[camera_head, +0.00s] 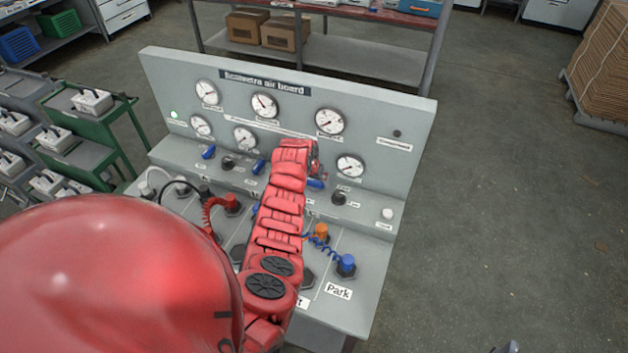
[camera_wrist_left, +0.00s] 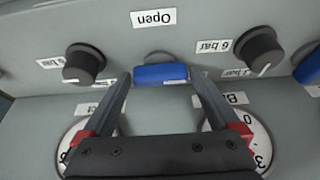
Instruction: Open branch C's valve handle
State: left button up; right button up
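A blue valve handle (camera_wrist_left: 160,75) lies crosswise between the two fingers of my left gripper (camera_wrist_left: 160,84) in the left wrist view. The fingers are spread, one at each end of the handle, and the gripper is open. An upside-down label "Open" (camera_wrist_left: 153,18) is beyond the handle. In the head view, a blue handle (camera_head: 316,184) shows just right of my red left arm's far end; the arm hides most of that gripper. Other blue handles (camera_head: 208,152) sit further left. Branch letters are not readable. A small grey tip at the bottom right may be my right gripper.
Black knobs (camera_wrist_left: 84,63) (camera_wrist_left: 258,52) flank the handle. Gauges (camera_head: 350,165) line the grey upright board (camera_head: 400,110). Hose fittings (camera_head: 346,264) and a "Park" label stand on the front deck.

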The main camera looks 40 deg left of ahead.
pick_arm(q)
jog(key=c, duration=1)
jog(key=shift+o, duration=0.2)
